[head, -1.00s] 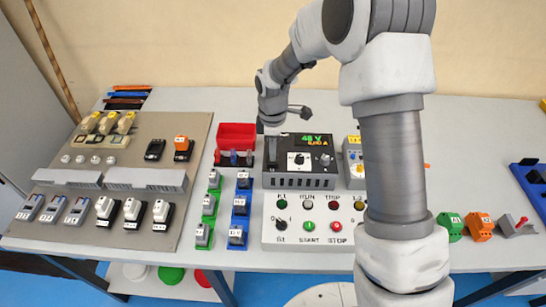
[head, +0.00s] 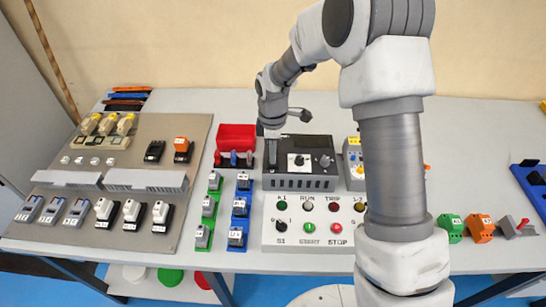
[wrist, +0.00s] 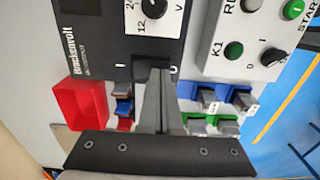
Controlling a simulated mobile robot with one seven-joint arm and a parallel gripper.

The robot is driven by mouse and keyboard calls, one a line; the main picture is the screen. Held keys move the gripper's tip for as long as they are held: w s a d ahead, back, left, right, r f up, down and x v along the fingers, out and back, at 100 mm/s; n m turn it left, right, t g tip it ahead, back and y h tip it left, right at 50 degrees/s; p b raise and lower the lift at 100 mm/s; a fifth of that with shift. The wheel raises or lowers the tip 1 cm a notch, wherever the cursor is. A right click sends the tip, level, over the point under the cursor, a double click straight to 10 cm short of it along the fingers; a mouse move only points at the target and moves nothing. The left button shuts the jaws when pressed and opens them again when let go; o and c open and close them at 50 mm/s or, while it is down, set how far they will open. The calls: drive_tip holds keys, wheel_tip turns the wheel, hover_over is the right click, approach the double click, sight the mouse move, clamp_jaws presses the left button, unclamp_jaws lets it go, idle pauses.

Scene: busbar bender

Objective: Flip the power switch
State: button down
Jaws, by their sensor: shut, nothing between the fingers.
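The power supply (head: 298,182) is a black box with a grey vented front, standing behind the control panel. The black power switch (wrist: 140,64) sits between the marks I and O and is mostly hidden behind my fingers. My gripper (wrist: 158,72) is shut and empty, its fingertips at the switch, toward the O side. I cannot tell whether they touch it. In the head view my gripper (head: 271,163) points down at the supply's left side. The supply's display is dark.
A white control panel (head: 270,236) with buttons and lamps stands in front. A red bin (head: 236,136) and green and blue terminal rows are close on the left. A mounting plate (head: 125,170) with breakers lies further left. My arm hides part of the bench on the right.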

wheel_tip(320, 180, up, 6)
drive_tip(key=p, duration=0.4)
drive_tip(key=shift+r, duration=0.25)
idle(0.4)
drive_tip(key=s+d+r+m+t, duration=0.1)
drive_tip(key=s+d+r+m, duration=0.35)
drive_tip(key=r, duration=0.45)
drive_tip(key=s+d+r+m+t, duration=0.2)
drive_tip(key=s+d+r+m, duration=0.25)
drive_tip(key=r, duration=0.55)
drive_tip(key=s+d+r+m+t, duration=0.1)
drive_tip(key=s+m, duration=0.3)
drive_tip(key=s, duration=0.4)
drive_tip(key=s+d+r+m+t, duration=0.1)
drive_tip(key=s+d+r+m, duration=0.2)
drive_tip(key=s, duration=0.5)
drive_tip(key=shift+d+r+m+t, duration=0.2)
drive_tip(key=shift+d+m+t, duration=0.1)
drive_tip(key=shift+d+m, duration=0.45)
